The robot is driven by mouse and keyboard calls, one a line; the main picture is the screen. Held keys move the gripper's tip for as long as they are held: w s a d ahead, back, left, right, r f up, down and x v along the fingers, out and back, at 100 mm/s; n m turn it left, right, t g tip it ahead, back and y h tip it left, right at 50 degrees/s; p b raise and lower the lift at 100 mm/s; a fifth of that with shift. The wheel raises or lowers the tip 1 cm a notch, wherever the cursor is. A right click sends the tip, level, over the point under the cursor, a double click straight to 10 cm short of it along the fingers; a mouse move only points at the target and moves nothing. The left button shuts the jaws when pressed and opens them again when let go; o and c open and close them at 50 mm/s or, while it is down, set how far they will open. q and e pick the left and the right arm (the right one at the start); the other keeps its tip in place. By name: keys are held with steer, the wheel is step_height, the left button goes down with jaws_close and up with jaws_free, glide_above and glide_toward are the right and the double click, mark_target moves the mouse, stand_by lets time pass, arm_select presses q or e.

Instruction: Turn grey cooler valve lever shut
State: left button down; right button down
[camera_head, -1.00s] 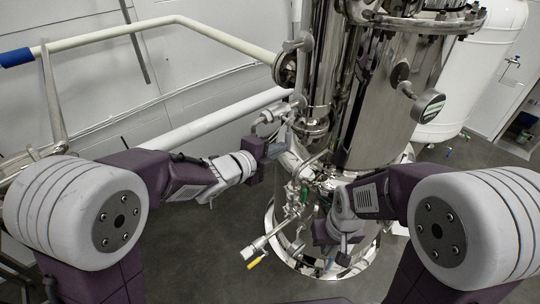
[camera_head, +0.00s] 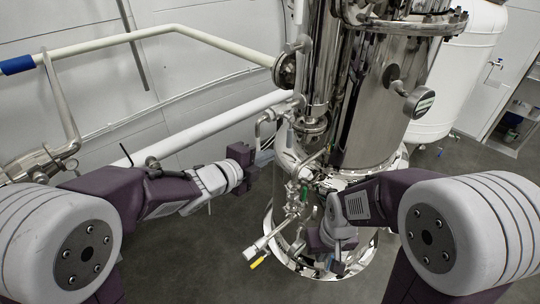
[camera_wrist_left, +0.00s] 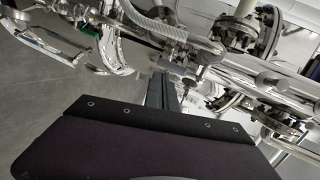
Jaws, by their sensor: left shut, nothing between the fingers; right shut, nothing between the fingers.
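The steel pipework of the tall shiny tank carries small valves. A small grey lever (camera_head: 290,138) seems to hang down from the pipe bend at the tank's left side; it is too small to be sure that it is the cooler valve's lever. My left gripper (camera_head: 263,159) is shut and empty, left of this pipework and apart from the lever. In the left wrist view its dark fingers (camera_wrist_left: 163,92) point toward blurred pipes and flanges. My right gripper (camera_head: 337,266) is shut and empty, low in front of the tank's base.
A green handle (camera_head: 304,194) and a yellow lever (camera_head: 258,262) sit on the lower pipework. The steel tank (camera_head: 370,110) stands behind. A cream rail (camera_head: 110,40) and a white pipe (camera_head: 200,133) run along the left wall. The floor left of the tank is clear.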

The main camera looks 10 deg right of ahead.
arm_select(q)
steer(key=f+v, duration=0.1)
steer(key=v, duration=0.6)
steer(key=a+f+n+g+y, duration=0.2)
steer(key=a+f+n+y, duration=0.7)
steer(key=a+f+n, duration=0.65)
steer(key=s+a+f+n+g, duration=0.1)
steer(key=s+f+n+g, duration=0.1)
steer(key=s+n, duration=0.3)
steer(key=s+a+f+n+g, duration=0.1)
steer(key=s+f+n+g, duration=0.1)
steer(key=s+n+g, duration=0.3)
steer(key=s+n, duration=0.1)
steer(key=s, duration=0.3)
steer(key=shift+s+a+f+y, duration=0.15)
steer(key=shift+a+f+y, duration=0.05)
steer(key=shift+a+y, duration=0.1)
